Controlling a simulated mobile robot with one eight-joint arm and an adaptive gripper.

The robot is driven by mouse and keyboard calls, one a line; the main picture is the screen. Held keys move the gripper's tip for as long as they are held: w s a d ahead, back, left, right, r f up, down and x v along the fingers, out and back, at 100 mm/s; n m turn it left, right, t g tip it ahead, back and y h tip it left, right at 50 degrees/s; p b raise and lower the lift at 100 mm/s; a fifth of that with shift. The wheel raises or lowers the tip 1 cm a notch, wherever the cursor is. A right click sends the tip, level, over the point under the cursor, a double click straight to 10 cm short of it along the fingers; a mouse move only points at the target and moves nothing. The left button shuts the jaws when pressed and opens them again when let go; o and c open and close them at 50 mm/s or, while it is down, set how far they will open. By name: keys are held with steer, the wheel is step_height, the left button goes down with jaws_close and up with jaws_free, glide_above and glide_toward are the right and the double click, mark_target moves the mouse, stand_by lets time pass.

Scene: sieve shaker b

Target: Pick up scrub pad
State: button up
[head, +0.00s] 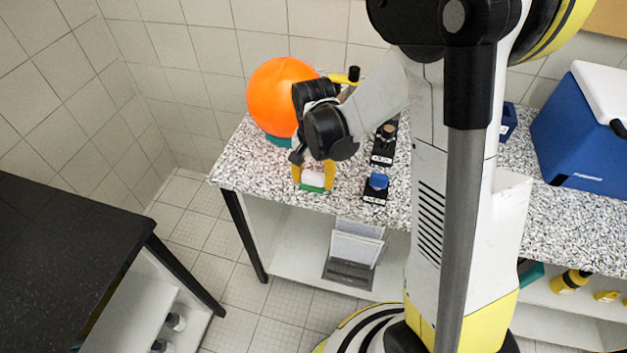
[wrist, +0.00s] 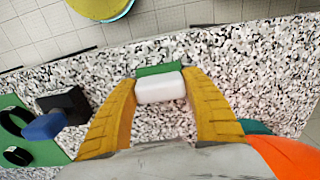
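The scrub pad (wrist: 160,87) is a small block with a white body and a green layer on one side. It also shows in the head view (head: 313,180), at the front left of the speckled counter (head: 236,171). My gripper (head: 313,183) reaches down over it with its two yellow fingers on either side. In the wrist view the pad fills the space between the fingertips (wrist: 159,82), with no gap showing at either side. The gripper looks shut on the pad. The pad is at or very near the counter top; I cannot tell if it touches.
An orange ball (head: 276,96) on a teal base stands behind my gripper. A blue-knobbed device (head: 376,186) and another black device (head: 384,146) stand to the right. A blue cooler (head: 570,130) is farther right. A black-topped table (head: 60,240) stands at left.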

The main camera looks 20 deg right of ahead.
mark_target(317, 174)
steer(key=c, duration=0.5)
steer(key=shift+r, duration=0.5)
steer(key=r+p, duration=0.1)
steer(key=r, duration=0.1)
steer(key=d+r+p, duration=0.1)
steer(key=r, duration=0.1)
steer(key=shift+s, duration=0.2)
steer(key=s+d+r+p, duration=0.3)
steer(key=d+r, duration=0.3)
steer(key=d, duration=0.3)
steer(key=shift+s+d, duration=0.25)
steer(key=shift+s, duration=0.6)
